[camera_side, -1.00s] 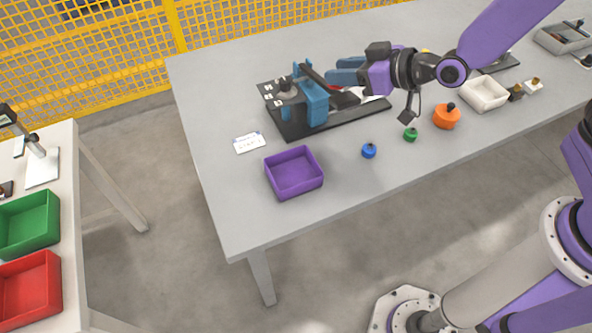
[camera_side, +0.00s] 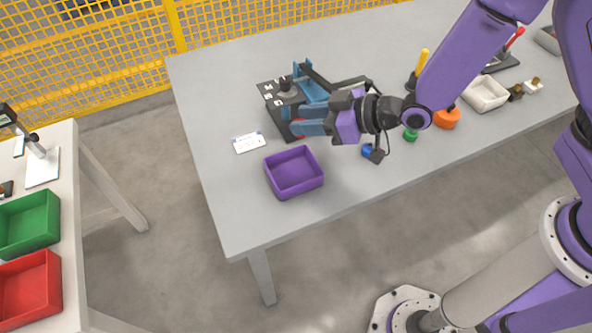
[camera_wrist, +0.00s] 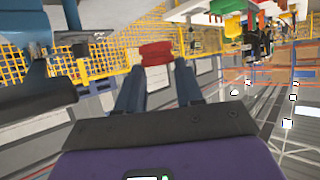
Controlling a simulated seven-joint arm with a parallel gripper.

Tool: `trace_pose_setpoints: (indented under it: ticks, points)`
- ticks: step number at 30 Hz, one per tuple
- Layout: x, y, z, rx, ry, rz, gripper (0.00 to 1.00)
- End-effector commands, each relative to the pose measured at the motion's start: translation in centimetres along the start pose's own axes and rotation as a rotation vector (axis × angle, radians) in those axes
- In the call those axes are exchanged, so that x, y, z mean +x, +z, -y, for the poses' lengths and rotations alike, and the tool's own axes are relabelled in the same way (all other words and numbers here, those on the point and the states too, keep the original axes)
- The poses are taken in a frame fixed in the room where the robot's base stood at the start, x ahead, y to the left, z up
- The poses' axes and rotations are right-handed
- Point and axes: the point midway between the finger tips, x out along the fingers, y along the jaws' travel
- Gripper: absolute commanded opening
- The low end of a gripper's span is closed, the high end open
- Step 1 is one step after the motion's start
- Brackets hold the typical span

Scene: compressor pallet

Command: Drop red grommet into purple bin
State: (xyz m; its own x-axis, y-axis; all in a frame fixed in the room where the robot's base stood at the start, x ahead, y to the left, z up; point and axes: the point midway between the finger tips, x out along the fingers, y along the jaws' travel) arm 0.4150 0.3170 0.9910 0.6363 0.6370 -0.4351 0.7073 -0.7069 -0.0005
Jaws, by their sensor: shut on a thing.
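The red grommet (camera_wrist: 156,53) shows between the blue fingertips of my gripper (camera_wrist: 157,68) in the wrist view. In the side view my gripper (camera_side: 298,127) points left, shut on the grommet, and only a small bit of red shows at its fingertips. The purple bin (camera_side: 295,186) stands on the table, open at the top, and looks empty. My gripper is above and beyond the bin in the picture, apart from it.
A blue clamp fixture (camera_side: 313,90) on a dark plate stands just behind my gripper. A white card (camera_side: 249,142) lies left of it. Blue (camera_side: 366,151), green (camera_side: 410,135) and orange (camera_side: 447,119) pieces and a white tray (camera_side: 486,93) are to the right.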

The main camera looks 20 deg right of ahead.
Motion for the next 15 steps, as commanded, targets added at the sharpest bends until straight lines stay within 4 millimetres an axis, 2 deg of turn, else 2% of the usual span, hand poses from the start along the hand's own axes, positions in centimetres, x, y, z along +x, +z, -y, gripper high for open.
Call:
trace_pose_setpoints:
  ticks: [15]
  points:
    - [2.1,4.5,0.0,0.000,0.001,0.001,0.02]
